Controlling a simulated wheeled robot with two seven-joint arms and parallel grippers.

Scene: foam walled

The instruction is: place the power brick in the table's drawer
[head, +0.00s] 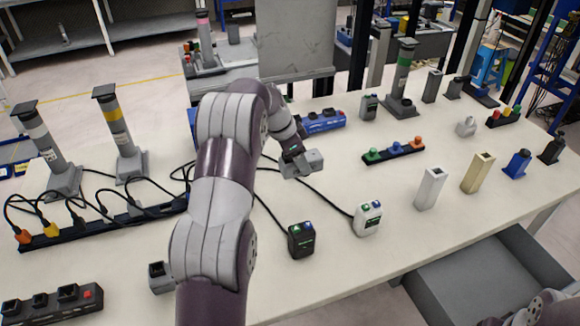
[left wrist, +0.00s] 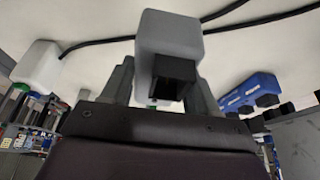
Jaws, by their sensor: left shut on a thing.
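My left gripper (head: 299,161) is over the middle of the table. It is shut on a light grey block with a black end, which I take for the power brick (left wrist: 168,35). In the left wrist view the block sits between the two grey fingers (left wrist: 160,92); in the head view it is hard to tell from the fingers. The table's drawer (head: 470,285) is grey, pulled open at the lower right, and its visible inside looks empty. The gripper is well to the left of the drawer and farther back. My right gripper does not show; only part of that arm is at the lower right corner.
A black box (head: 301,241) and a white box (head: 367,219) with cables stand in front of the gripper. A blue power strip (head: 322,121) lies behind.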

